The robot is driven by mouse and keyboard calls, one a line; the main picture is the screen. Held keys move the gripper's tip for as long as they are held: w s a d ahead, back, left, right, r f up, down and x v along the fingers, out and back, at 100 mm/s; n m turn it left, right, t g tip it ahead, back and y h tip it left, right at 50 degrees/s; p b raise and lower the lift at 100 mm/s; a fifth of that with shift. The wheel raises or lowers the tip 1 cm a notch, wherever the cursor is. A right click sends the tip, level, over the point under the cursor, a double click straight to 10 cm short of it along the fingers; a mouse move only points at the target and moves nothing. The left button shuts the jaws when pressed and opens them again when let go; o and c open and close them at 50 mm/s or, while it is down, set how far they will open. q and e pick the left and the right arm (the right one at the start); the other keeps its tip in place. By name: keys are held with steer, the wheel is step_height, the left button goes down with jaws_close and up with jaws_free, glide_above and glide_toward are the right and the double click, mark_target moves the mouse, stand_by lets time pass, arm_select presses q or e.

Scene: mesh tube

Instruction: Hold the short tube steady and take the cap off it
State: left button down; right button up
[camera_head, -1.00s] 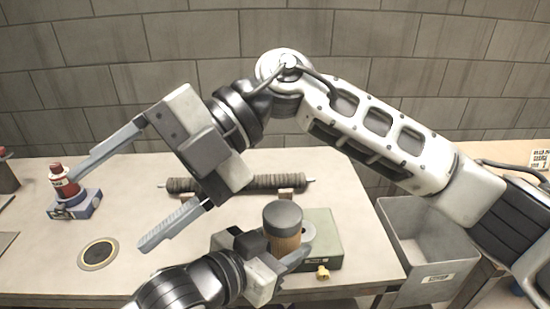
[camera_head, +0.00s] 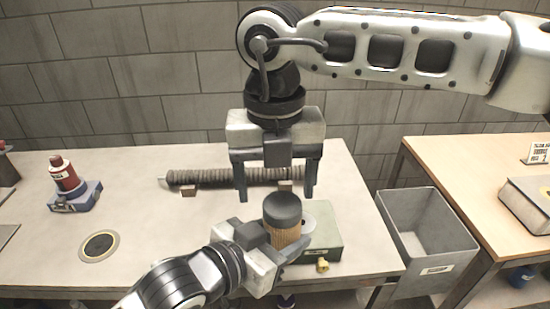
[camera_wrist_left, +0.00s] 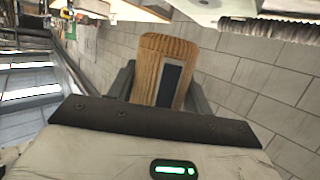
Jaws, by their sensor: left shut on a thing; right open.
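The short tube (camera_head: 286,240) is tan and ribbed and stands upright with a dark grey cap (camera_head: 283,208) on top. My left gripper (camera_head: 279,254) is shut on the tube's lower part, low at the front of the table. In the left wrist view the tube (camera_wrist_left: 160,60) sits between the two fingers, brown and grained, with a dark panel on its side. My right gripper (camera_head: 276,196) is open and empty, pointing down, with its fingers above and to either side of the cap, apparently not touching it.
A green box (camera_head: 325,235) with a brass fitting is just right of the tube. A red bottle (camera_head: 66,177) stands at left. A grey bin (camera_head: 425,225) is right of the table (camera_head: 150,200).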

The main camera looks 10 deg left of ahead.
mark_target(282, 231)
steer(key=shift+f, duration=1.45)
steer(key=shift+a, duration=0.1)
steer(key=c, duration=1)
arm_select(q)
steer(key=shift+s+d, duration=0.1)
arm_select(e)
steer(key=shift+s+n, duration=0.15)
steer(key=shift+n, duration=0.15)
steer(key=shift+s+a+n, duration=0.1)
steer(key=shift+s+n, duration=0.05)
steer(key=shift+n, duration=0.85)
steer(key=o, duration=0.9)
steer(key=shift+o, duration=0.9)
